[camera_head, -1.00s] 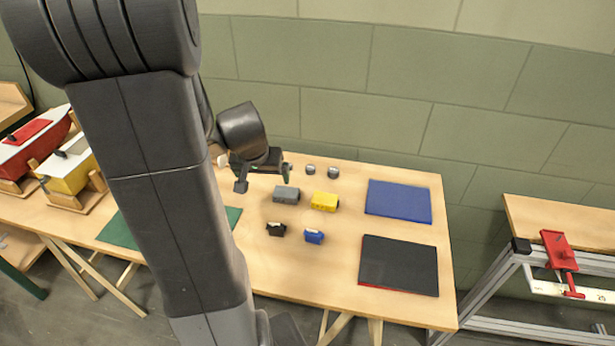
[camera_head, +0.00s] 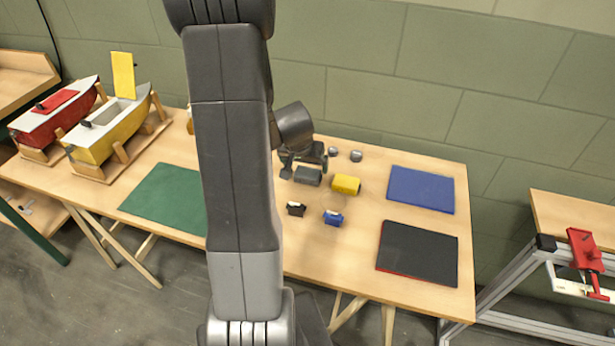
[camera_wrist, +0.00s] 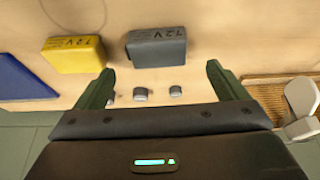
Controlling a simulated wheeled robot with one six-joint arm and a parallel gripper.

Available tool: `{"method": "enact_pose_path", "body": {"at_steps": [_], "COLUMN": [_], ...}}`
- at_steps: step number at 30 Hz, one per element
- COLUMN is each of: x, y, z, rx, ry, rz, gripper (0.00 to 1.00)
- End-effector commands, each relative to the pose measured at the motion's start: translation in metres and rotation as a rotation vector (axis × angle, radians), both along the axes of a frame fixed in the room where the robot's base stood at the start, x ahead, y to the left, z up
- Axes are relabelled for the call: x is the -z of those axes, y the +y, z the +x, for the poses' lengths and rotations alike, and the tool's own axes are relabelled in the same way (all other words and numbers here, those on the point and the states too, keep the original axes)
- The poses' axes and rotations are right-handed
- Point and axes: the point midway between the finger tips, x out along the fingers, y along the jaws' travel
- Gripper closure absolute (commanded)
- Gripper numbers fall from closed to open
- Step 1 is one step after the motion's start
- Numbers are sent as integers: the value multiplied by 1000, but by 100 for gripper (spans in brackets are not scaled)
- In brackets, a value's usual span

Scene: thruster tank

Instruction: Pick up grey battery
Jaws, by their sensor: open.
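The grey battery (camera_head: 308,176) is a small block lying on the wooden table, left of the yellow battery (camera_head: 345,184). In the head view my gripper (camera_head: 302,165) is just above and behind the grey battery, partly hidden by my arm. I cannot tell its exact height.
Two small grey cylinders (camera_head: 344,154) stand behind the batteries. A black piece (camera_head: 296,209) and a blue piece (camera_head: 333,218) lie in front. Blue (camera_head: 420,189), black (camera_head: 417,252) and green (camera_head: 165,198) mats lie on the table. Boats on stands (camera_head: 110,127) are at left.

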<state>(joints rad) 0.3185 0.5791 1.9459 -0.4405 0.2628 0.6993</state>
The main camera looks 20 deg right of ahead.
Motion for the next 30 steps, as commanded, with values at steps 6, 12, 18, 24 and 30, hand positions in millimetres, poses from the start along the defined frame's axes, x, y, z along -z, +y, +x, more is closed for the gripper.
{"method": "enact_pose_path", "body": {"at_steps": [6,12,18,24,30], "x": [31,49,49,49,48], "y": [-5,-10,-11,-11,-11], "z": [4,11,12,12,12], "rx": [-1,-1,0,0,0], "ry": [4,1,0,0,-1], "rz": [1,0,0,0,0], "gripper": [7,7,7,37,66]}}
